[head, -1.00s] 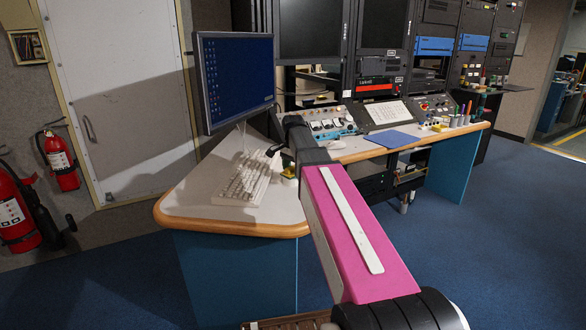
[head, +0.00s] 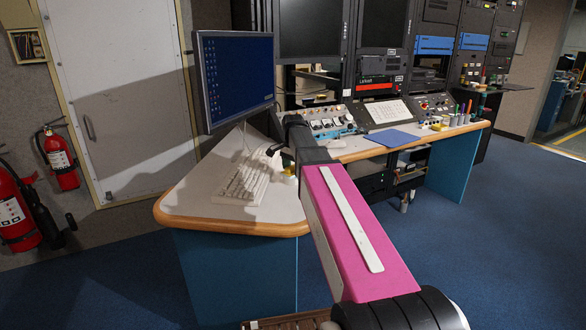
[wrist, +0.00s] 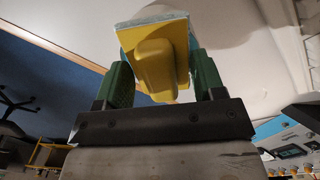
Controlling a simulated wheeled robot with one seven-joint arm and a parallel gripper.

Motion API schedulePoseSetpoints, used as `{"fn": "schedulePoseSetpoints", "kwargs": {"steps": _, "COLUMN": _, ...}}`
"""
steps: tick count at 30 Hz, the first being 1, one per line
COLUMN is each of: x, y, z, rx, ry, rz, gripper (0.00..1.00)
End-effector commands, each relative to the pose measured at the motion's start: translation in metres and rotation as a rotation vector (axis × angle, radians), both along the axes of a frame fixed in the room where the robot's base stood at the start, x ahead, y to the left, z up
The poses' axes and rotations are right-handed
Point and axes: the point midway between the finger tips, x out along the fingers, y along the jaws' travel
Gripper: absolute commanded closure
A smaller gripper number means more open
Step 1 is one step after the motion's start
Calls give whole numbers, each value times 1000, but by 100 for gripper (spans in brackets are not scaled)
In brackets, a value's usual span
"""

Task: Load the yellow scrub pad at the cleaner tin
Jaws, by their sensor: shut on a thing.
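My gripper (wrist: 160,72) shows in the wrist view with its two green fingers shut on the yellow scrub pad (wrist: 154,62). The pad has a raised yellow grip block between the fingers and a pale bluish-white layer along its far edge. In the head view my pink arm reaches over the desk and hides most of the gripper and the pad. A small pale, yellowish round item (head: 290,179) sits on the desk beside my arm, partly hidden; I cannot tell whether it is the cleaner tin. No contact between pad and tin can be made out.
The desk (head: 190,205) holds a white keyboard (head: 243,181) and a monitor (head: 236,80) left of my arm. A control panel (head: 328,122), a blue sheet (head: 391,139) and several pens and small items stand to the right. Floor in front is clear.

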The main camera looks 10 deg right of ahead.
Motion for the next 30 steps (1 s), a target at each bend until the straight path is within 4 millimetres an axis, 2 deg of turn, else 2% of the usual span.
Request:
{"fn": "schedulePoseSetpoints", "kwargs": {"steps": 10, "x": 0, "y": 0, "z": 3, "rx": 0, "ry": 1, "rz": 0, "gripper": 56}}
{"fn": "schedulePoseSetpoints", "kwargs": {"steps": 30, "x": 0, "y": 0, "z": 50, "rx": -1, "ry": 1, "rz": 0, "gripper": 56}}
